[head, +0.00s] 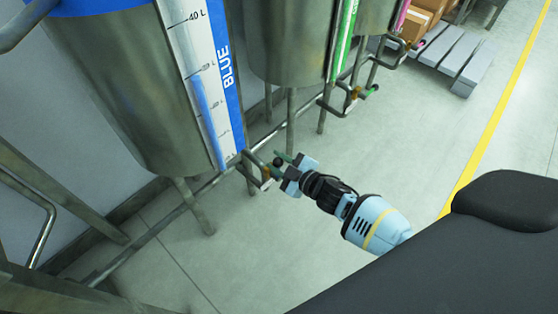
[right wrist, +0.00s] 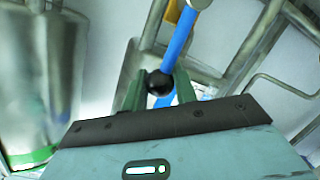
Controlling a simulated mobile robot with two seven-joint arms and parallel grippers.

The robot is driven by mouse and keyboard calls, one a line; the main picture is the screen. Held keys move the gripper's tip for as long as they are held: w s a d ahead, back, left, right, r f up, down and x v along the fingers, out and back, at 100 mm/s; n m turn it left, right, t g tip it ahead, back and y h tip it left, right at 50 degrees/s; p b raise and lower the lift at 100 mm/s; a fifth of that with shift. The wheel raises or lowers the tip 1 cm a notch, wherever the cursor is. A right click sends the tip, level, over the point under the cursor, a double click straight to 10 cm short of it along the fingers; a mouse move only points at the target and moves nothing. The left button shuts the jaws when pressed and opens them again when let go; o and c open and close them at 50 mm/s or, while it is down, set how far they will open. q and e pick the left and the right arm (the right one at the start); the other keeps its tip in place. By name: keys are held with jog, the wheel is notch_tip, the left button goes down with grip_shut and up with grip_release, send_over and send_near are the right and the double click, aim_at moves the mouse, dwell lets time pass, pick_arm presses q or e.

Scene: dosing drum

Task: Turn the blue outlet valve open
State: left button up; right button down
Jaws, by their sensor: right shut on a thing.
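The blue drum (head: 110,85) stands at the left of the head view, with a white level scale and the word BLUE on its side. Its outlet valve (head: 266,172), with a brass-coloured body, sits low at the drum's front. My right gripper (head: 284,160) is at this valve. In the right wrist view, the blue valve lever (right wrist: 179,42) runs down to a black ball knob (right wrist: 158,83). The green fingers of my right gripper (right wrist: 157,90) are on either side of the knob, shut on it. My left gripper is not in view.
A second drum with a green strip (head: 343,40) and a third with a pink strip stand behind, with their own valves (head: 370,90). Metal legs and pipes surround the outlet. A grey pallet (head: 455,55) with boxes stands at the back. The floor to the right is clear.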

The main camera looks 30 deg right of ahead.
jog(key=c, duration=1.1)
grip_release()
jog(key=p+v, duration=0.2)
jog(key=v, duration=0.6)
jog(key=shift+a, duration=0.1)
